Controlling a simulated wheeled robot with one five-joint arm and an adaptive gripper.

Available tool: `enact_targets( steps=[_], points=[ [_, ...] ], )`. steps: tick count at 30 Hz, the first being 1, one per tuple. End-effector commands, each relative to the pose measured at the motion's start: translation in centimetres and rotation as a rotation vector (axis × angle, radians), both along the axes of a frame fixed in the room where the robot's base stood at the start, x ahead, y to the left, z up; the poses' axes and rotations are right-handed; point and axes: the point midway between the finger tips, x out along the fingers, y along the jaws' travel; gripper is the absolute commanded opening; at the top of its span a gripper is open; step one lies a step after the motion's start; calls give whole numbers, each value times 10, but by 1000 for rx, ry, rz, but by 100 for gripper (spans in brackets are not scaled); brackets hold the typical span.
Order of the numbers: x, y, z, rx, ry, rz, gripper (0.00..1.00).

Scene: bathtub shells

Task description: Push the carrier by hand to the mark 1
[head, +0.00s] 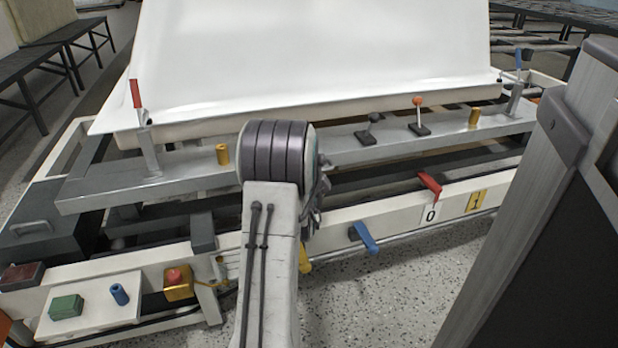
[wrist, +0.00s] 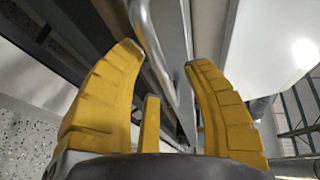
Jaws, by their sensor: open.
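The carrier is a long grey metal beam (head: 350,142) with a large white tub shell (head: 310,50) on it. It lies across the white rail frame (head: 385,205). A red pointer (head: 430,183) stands at the white 0 plate (head: 431,214). The yellow mark 1 plate (head: 476,201) is to its right. My gripper (wrist: 165,55) is open in the wrist view, its yellow fingers on either side of a curved metal bar (wrist: 154,48). No grip on the bar shows. In the head view my arm hides most of the gripper.
Two upright clamps with a red (head: 136,94) and a blue handle (head: 518,57) stand at the beam's ends. A blue lever (head: 364,237) hangs from the front rail. A side tray (head: 95,310) holds a green block. A dark bench (head: 40,62) is at the back left.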

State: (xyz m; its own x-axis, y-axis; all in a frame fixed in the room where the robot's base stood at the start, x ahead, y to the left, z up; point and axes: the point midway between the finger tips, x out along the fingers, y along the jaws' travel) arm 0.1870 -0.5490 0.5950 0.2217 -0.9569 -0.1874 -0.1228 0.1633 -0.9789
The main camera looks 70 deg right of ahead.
Motion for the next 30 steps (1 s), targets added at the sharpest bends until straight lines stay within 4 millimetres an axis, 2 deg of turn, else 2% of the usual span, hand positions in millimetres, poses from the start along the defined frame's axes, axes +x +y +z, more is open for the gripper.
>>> enact_targets(
  steps=[14, 30],
  points=[
    [1, -5, -1, 2, 0, 0, 47],
    [1, -5, -1, 1, 0, 0, 0]
  ],
)
